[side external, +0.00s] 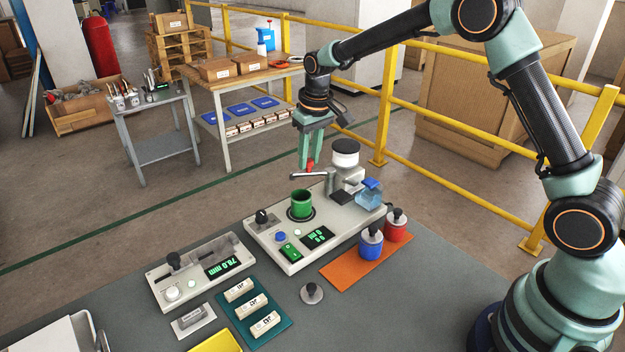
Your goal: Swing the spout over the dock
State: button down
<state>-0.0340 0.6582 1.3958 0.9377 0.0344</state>
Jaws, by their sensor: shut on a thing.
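The spout (322,176) is a grey metal tube reaching left from a dispenser (346,165) with a dark-banded white hopper, on the back of a pale console. Its free end shows above and slightly left of a green cup (302,204). The cup stands in a dark ring on the console, which looks like the dock (289,216). I cannot tell whether the spout end is directly over the cup. My gripper (309,168) points down and is shut on a small red knob (309,169) on the spout. Its fingertips partly hide the knob.
The console (270,246) has a black knob, buttons and green displays. Blue (371,242) and red (396,224) canisters stand on an orange mat. A gauge unit (202,270) and a teal tray (237,318) lie at front left.

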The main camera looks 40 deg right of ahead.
jog(key=shift+s+a, duration=0.2)
jog(key=shift+s, duration=0.05)
jog(key=shift+s+a, duration=0.2)
jog(key=shift+s, duration=0.3)
dwell(0.3)
jog(key=shift+s, duration=0.65)
jog(key=c, duration=0.6)
grip_release()
jog(key=shift+c, duration=0.2)
jog(key=shift+r, duration=0.15)
